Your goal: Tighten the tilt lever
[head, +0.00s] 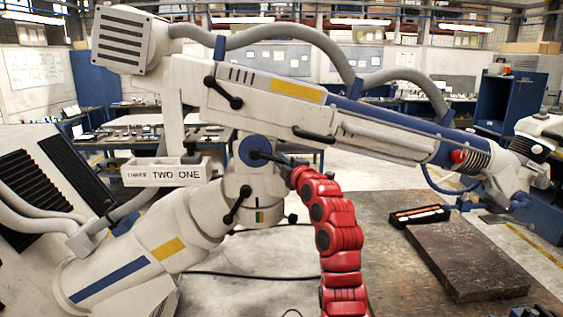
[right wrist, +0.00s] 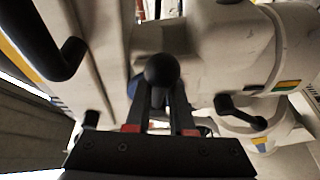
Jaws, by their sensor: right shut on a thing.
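The microscope arm (head: 290,95) is a long white and blue boom on a tilted white column (head: 160,245). At its joint is a blue round cap (head: 252,151) with a black lever (head: 259,155), which I take to be the tilt lever. My right gripper (head: 284,161) reaches this joint from the right, at the end of my red arm, and partly hides the lever. In the right wrist view, my right gripper (right wrist: 162,98) is shut on the black ball-ended lever (right wrist: 163,70); the ball shows just beyond the fingertips. My left gripper is not in view.
Other black levers sit close by: one above (head: 223,93), one below (head: 237,199), and a bar handle (head: 314,135) to the right. A tray marked THREE TWO ONE (head: 168,173) is left of the joint. A dark block (head: 465,260) lies on the table at right.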

